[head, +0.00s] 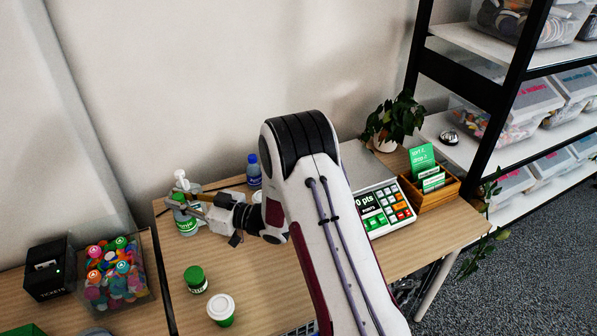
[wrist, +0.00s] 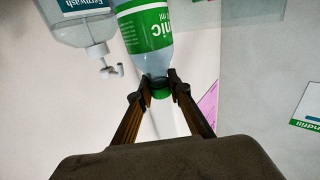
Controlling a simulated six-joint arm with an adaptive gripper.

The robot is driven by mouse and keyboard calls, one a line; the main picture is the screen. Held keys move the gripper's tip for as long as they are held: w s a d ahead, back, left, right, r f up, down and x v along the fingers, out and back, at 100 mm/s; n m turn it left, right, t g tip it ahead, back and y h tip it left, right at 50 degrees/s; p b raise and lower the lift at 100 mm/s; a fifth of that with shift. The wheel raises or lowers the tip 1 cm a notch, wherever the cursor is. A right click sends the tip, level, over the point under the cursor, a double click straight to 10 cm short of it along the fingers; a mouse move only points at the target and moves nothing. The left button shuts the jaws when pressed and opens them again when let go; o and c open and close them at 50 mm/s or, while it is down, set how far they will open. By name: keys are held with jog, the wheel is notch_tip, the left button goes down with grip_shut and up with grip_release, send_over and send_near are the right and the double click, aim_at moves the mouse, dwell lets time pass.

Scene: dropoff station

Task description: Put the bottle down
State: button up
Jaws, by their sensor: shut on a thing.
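A clear bottle with a green label (head: 187,226) is at the far left end of the wooden table (head: 255,285). It also shows in the wrist view (wrist: 147,30), where the picture is upside down and its green cap (wrist: 161,93) is toward me. My gripper (wrist: 160,82) is shut around its neck, just by the cap. In the head view, my gripper (head: 192,207) reaches it from the right. The bottle looks about upright. I cannot tell whether its base touches the table.
A pump bottle (wrist: 82,27) stands close beside the held bottle. A blue-capped bottle (head: 254,171), a green-lidded jar (head: 196,279) and a white-lidded cup (head: 221,309) stand nearby. A keypad till (head: 387,207) is at right. Bare table lies between the held bottle and the jar.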

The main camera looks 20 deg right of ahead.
jog(key=w+d+r+m+t+h, duration=0.2)
jog(key=d+r+h, duration=0.1)
jog(key=d, duration=0.7)
jog(key=w+d+r+m+t+h, duration=0.1)
jog(key=d+r+m+t+h, duration=0.15)
jog(key=d, duration=0.65)
jog(key=w+d+r+m+t+h, duration=0.1)
jog(key=w+d+r+m+h, duration=0.2)
jog(key=d, duration=0.7)
jog(key=s+d+r+m+h, duration=0.1)
jog(key=s+d+m+h, duration=0.2)
jog(key=d, duration=0.9)
jog(key=s+d+r+m+g+h, duration=0.1)
jog(key=s+d+m+h, duration=0.3)
jog(key=d+h, duration=0.5)
jog(key=d, duration=0.2)
jog(key=shift+d+r+h, duration=0.3)
jog(key=shift+d+h, duration=0.05)
jog(key=shift+d, duration=0.05)
jog(key=shift+s, duration=0.1)
notch_tip(320, 180, down, 6)
jog(key=shift+f, duration=0.15)
jog(key=shift+f, duration=1.85)
